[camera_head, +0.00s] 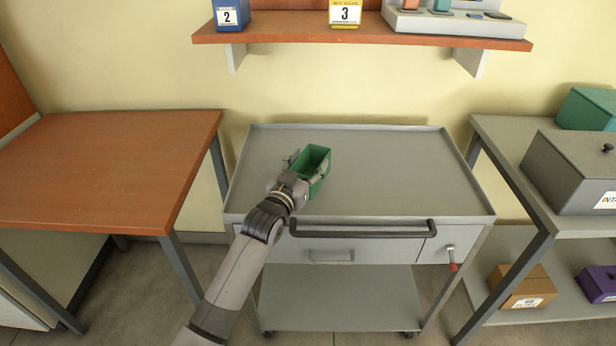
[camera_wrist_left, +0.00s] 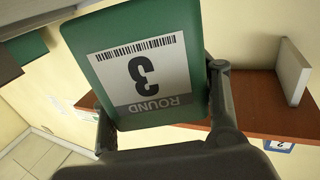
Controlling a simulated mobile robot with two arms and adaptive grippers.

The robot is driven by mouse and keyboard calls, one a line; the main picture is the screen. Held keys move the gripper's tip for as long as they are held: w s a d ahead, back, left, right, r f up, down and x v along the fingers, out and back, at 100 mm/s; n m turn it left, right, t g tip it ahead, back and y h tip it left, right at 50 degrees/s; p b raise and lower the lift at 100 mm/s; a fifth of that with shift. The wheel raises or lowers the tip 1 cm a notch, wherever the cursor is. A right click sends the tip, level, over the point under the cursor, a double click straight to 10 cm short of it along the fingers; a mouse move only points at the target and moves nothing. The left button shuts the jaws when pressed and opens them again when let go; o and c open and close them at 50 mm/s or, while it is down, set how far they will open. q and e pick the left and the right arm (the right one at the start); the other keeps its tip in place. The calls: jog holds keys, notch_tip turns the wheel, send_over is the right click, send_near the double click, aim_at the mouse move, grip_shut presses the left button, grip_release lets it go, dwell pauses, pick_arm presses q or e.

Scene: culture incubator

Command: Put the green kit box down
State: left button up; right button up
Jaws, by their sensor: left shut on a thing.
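In the left wrist view the box (camera_wrist_left: 190,25) shows a white label with an upside-down "ROUND 3" and a barcode, between the two fingers (camera_wrist_left: 160,95). I cannot tell whether the box's bottom touches the cart top. My right gripper is not in view.
The cart top has a low rim and is otherwise bare; its handle (camera_head: 362,234) runs along the front. A wooden table (camera_head: 110,165) stands left, a grey rack (camera_head: 500,150) with a lidded box (camera_head: 575,175) right. A wall shelf (camera_head: 290,27) with boxes hangs behind.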

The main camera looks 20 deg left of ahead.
pick_arm(q)
notch_tip(320, 180, down, 4)
dwell(0.4)
jog(key=o, duration=1.3)
jog(key=shift+f, duration=0.1)
jog(key=shift+o, duration=0.2)
jog(key=shift+s, duration=0.1)
jog(key=s+a, duration=0.1)
jog(key=s, duration=1)
jog(key=shift+s+a, duration=0.2)
jog(key=shift+s, duration=0.2)
